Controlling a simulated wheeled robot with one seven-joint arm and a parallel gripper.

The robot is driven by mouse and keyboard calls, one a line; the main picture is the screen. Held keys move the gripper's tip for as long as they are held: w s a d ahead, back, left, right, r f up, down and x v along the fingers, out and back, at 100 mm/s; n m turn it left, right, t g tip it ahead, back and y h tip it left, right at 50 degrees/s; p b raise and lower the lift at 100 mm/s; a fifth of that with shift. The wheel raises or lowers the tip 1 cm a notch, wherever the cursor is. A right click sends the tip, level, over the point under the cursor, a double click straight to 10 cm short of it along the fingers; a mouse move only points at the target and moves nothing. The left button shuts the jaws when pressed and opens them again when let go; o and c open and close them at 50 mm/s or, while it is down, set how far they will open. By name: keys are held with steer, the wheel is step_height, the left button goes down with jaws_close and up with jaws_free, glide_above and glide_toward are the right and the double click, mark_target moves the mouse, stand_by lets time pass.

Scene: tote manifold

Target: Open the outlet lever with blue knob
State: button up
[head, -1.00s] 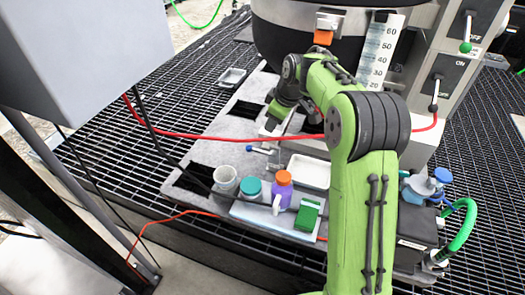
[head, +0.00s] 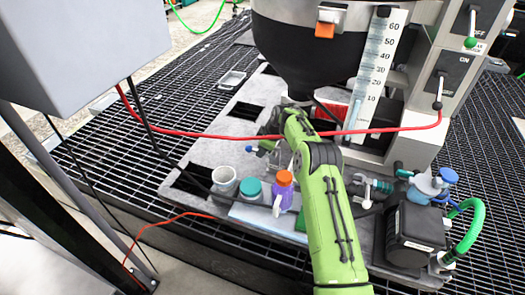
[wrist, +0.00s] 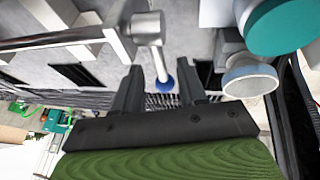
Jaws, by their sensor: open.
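The outlet lever (wrist: 159,60) is a thin metal rod on a round metal fitting (wrist: 147,27), and it ends in a blue knob (wrist: 168,83). In the wrist view the knob shows between the two dark fingers of my open gripper (wrist: 160,70), with visible space on both sides. I cannot tell whether the fingers are level with the knob in depth. In the head view the blue knob (head: 249,149) is small, just left of my arm's end. My arm hides most of the outlet and my gripper there.
A white cup (head: 225,179), a teal-lidded jar (head: 250,188) and an orange-capped purple bottle (head: 284,186) stand close in front of the lever. A dark hopper (head: 305,65) stands above. Blue-and-green fittings (head: 430,187) lie at right.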

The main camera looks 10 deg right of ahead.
steer(key=shift+w+f, duration=0.2)
steer(key=shift+f, duration=0.3)
steer(key=shift+a, duration=0.1)
jaws_close()
